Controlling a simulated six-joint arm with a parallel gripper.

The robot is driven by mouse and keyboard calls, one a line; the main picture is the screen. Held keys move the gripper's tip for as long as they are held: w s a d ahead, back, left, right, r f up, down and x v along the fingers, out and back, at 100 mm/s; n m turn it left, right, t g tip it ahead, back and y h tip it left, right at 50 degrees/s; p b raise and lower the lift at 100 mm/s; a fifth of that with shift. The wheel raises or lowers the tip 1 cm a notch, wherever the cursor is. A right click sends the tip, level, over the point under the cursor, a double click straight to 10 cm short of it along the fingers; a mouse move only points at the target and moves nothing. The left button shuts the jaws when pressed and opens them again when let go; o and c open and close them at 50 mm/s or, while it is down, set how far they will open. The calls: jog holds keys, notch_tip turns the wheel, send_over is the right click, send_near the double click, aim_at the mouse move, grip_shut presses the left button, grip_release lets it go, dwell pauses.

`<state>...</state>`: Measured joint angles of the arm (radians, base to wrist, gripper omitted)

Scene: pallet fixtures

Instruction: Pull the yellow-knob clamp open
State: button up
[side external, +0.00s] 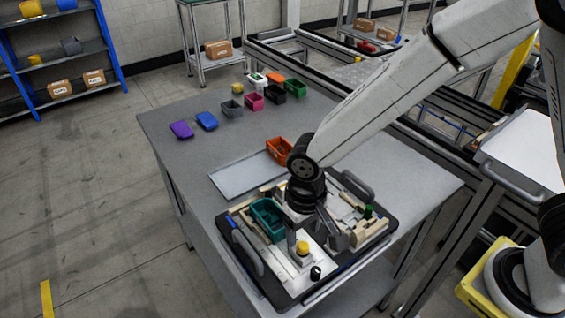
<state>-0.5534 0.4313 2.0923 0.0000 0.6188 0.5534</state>
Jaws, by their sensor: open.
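The pallet fixture (291,290) is a dark-edged board with a light plate and two grey handles, lying at the near end of the grey table. A yellow knob (302,247) stands on a light clamp block near the front middle of the plate. My gripper (318,241) points down over the fixture, just behind and right of the yellow knob. The jaws are open, and I see nothing held between them. Whether a finger touches the knob is too small to tell. A teal bin (267,217) sits in the fixture left of my gripper.
A black knob (315,272) and a green knob (368,211) also stand on the fixture. An orange bin (280,150) and a flat grey tray (248,176) lie behind it. Several small coloured bins are at the table's far end. The table's left middle is clear.

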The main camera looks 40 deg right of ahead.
jog(key=shift+r, duration=1)
dwell(0.4)
jog(key=o, duration=0.4)
